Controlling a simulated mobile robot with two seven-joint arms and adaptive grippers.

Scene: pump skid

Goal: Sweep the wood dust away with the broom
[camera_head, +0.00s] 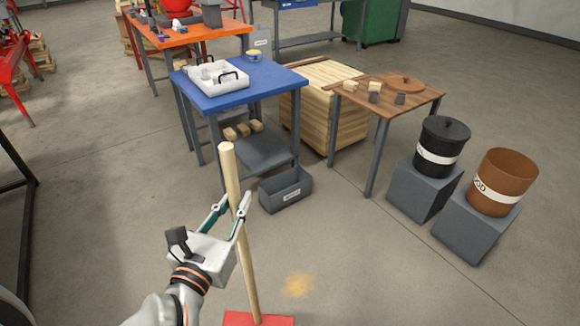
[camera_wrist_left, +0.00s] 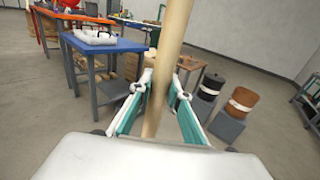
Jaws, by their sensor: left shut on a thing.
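My left gripper (camera_head: 229,212) is shut on the wooden handle of the broom (camera_head: 245,258). The broom stands nearly upright, with its red head (camera_head: 258,319) low at the bottom edge of the head view, partly cut off. A small yellow-tan patch of wood dust (camera_head: 298,285) lies on the floor just right of the broom head, apart from it. In the left wrist view the handle (camera_wrist_left: 165,75) runs up between the two fingers of the left gripper (camera_wrist_left: 161,92). The wood dust does not show there. My right gripper is in neither view.
A black bucket (camera_head: 442,145) and a brown bucket (camera_head: 502,183) sit on grey blocks. Floor around the dust is clear.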

